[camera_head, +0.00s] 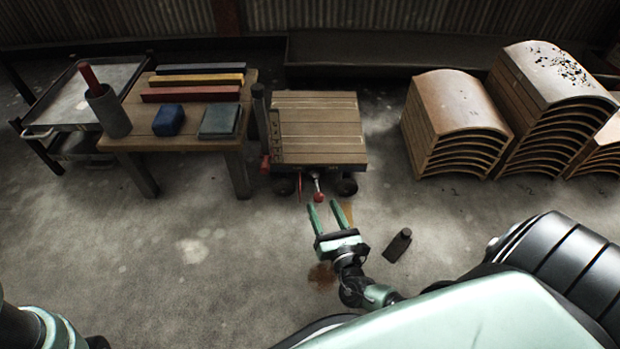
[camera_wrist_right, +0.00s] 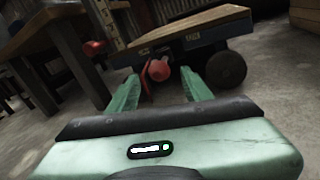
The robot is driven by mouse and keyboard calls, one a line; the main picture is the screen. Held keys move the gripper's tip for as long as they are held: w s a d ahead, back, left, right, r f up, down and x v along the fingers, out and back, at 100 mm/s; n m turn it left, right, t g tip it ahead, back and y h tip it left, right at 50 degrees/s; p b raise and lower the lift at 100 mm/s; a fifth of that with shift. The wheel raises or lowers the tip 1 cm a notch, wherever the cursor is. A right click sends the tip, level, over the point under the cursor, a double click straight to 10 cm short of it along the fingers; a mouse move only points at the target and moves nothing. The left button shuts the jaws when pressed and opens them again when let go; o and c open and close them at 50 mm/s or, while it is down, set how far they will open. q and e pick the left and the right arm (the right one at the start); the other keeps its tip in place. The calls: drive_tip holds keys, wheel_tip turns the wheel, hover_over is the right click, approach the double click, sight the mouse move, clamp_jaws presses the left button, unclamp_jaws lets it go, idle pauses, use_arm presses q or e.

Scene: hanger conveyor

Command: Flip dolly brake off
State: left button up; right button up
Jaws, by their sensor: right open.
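The dolly (camera_head: 318,128) stands on the floor in the head view, with a wooden plank deck, dark wheels and an upright post at its left. A lever with a red knob (camera_head: 319,197) sticks out from its near side, below the deck; I take it to be the brake. The red knob (camera_wrist_right: 160,70) also shows in the right wrist view, ahead of the fingers and roughly between them. My right gripper (camera_head: 326,208) is open and empty, its green fingers close to the knob. Contact cannot be told. My left gripper is not visible; only part of my left arm shows at lower left.
A wooden table (camera_head: 185,144) with coloured bars and blocks stands left of the dolly, beside a metal cart (camera_head: 60,100). Stacks of curved wooden panels (camera_head: 455,120) stand right. A dark bottle-like object (camera_head: 397,245) lies on the floor right of my gripper. The floor at left front is clear.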

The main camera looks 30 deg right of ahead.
sight(318, 190)
drive_tip(key=b+x, duration=0.3)
drive_tip(key=x, duration=0.4)
drive_tip(key=shift+w, duration=0.15)
clamp_jaws()
drive_tip(key=shift+a, duration=0.15)
idle(1.1)
